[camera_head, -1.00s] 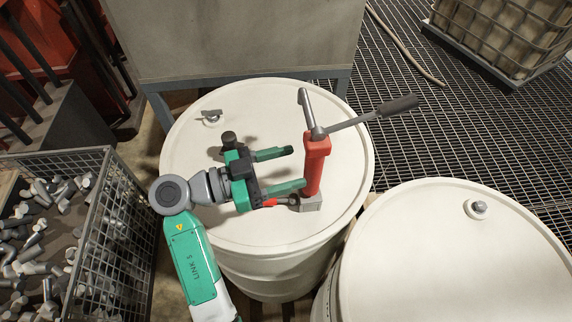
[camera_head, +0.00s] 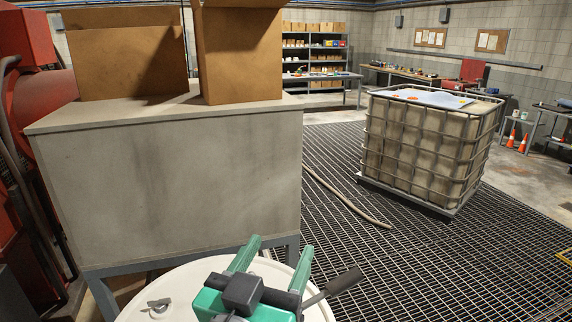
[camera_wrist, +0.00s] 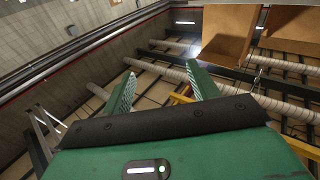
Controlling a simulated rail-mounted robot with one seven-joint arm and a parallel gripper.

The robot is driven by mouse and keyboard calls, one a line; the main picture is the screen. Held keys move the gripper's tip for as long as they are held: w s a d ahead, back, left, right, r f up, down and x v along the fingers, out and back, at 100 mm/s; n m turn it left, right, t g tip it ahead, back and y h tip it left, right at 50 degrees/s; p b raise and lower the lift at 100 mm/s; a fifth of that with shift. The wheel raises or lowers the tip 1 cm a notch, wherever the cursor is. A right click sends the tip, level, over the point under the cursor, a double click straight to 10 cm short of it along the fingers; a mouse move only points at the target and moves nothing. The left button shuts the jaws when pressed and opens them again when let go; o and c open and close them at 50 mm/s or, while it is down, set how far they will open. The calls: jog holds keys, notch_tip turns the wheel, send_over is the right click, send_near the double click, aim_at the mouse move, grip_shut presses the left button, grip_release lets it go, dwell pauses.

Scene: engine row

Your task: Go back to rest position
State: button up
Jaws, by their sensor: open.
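My gripper (camera_head: 279,247) is in the lower middle of the head view, above the white drum (camera_head: 140,304). Its two green fingers point up and away, apart, with nothing between them. In the wrist view my gripper (camera_wrist: 160,72) is also open and empty, facing the ceiling. The hand pump's dark handle grip (camera_head: 345,280) sticks out to the right of my gripper; the pump's red body is hidden or out of frame. I cannot tell whether the gripper touches the handle.
A large grey cabinet (camera_head: 170,190) stands right behind the drum, with cardboard boxes (camera_head: 240,55) on top. A caged tank (camera_head: 420,150) stands on the floor grating at the right. A hose (camera_head: 345,200) lies between them. The grating at the lower right is clear.

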jog(key=s+d+r+n+t+y, duration=0.1)
jog(key=s+r+n+t+y, duration=0.35)
jog(key=s+r, duration=0.75)
notch_tip(320, 180, up, 20)
jog(key=t+y+p, duration=0.2)
jog(key=y+p, duration=0.1)
jog(key=p, duration=1.6)
notch_tip(320, 180, down, 21)
jog(key=b, duration=2.1)
jog(key=shift+s+m, duration=0.35)
jog(key=shift+m, duration=0.1)
jog(key=shift+a+h, duration=0.15)
jog(key=shift+h, duration=0.1)
